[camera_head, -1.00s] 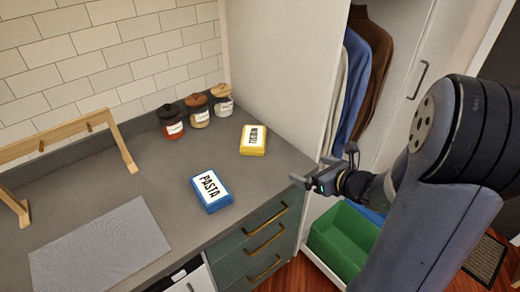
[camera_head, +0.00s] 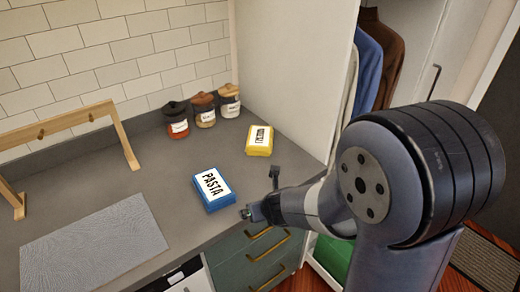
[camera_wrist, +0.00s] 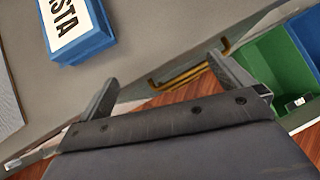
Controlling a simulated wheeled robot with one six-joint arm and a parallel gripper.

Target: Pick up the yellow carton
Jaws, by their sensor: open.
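The yellow carton (camera_head: 259,141) lies on the grey counter near the tall white side panel, its white label facing up. It is outside the wrist view. My gripper (camera_head: 262,194) is open and empty near the counter's front edge, nearer to me than the yellow carton and clear of it. The two fingers of my gripper (camera_wrist: 168,86) stand wide apart in the wrist view, with the counter edge and drawer handles beyond them. Nothing is between the fingers.
A blue pasta box (camera_head: 213,189) lies just left of my gripper and also shows in the wrist view (camera_wrist: 92,40). Several lidded jars (camera_head: 204,108) stand against the wall. A wooden rack (camera_head: 125,143) and a grey mat (camera_head: 92,247) are at left. A green bin (camera_wrist: 277,75) is below the counter.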

